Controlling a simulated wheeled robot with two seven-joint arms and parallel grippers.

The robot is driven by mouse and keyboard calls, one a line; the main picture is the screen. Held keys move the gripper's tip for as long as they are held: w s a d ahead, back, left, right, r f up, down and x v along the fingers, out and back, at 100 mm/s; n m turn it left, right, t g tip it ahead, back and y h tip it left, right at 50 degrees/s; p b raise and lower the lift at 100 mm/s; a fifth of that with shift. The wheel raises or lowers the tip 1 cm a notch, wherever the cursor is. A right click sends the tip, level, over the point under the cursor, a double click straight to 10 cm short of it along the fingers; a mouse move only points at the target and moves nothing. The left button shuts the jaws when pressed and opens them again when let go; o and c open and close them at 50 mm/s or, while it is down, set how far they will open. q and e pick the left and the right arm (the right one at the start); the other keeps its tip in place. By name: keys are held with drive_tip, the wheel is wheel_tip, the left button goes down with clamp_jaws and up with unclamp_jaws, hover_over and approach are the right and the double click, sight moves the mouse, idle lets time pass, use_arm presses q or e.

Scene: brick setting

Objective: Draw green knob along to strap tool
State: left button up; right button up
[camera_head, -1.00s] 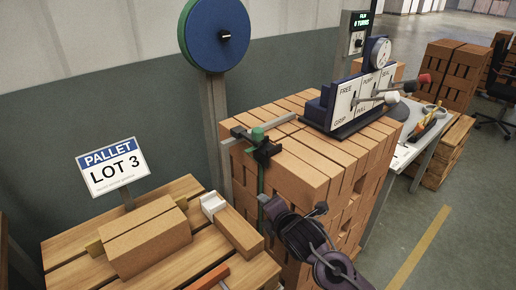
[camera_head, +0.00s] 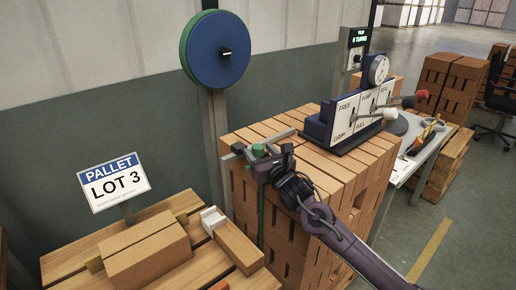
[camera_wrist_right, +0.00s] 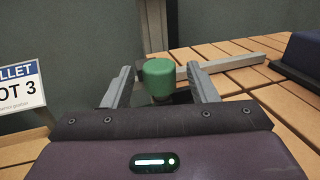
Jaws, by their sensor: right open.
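The green knob (camera_head: 258,150) stands at the left end of a grey bar on top of the brick stack. It also shows in the right wrist view (camera_wrist_right: 158,74). My right gripper (camera_head: 256,157) is at the knob, with its arm coming in from the lower right. In the wrist view its two grey fingers (camera_wrist_right: 160,88) are open, one on each side of the knob, with gaps visible. The strap tool (camera_head: 350,118), a blue unit with a white lever panel and a dial, sits on the stack to the right. My left gripper is not in view.
The grey bar (camera_wrist_right: 222,67) runs right from the knob over the bricks. A green strap (camera_head: 261,205) hangs down the stack's front. A blue reel (camera_head: 216,50) stands behind. A LOT 3 sign (camera_head: 114,184) and a wooden pallet (camera_head: 66,236) are left.

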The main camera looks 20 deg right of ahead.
drive_tip(key=shift+w+a, duration=0.1)
drive_tip(key=shift+w, duration=0.7)
drive_tip(key=shift+c, duration=0.4)
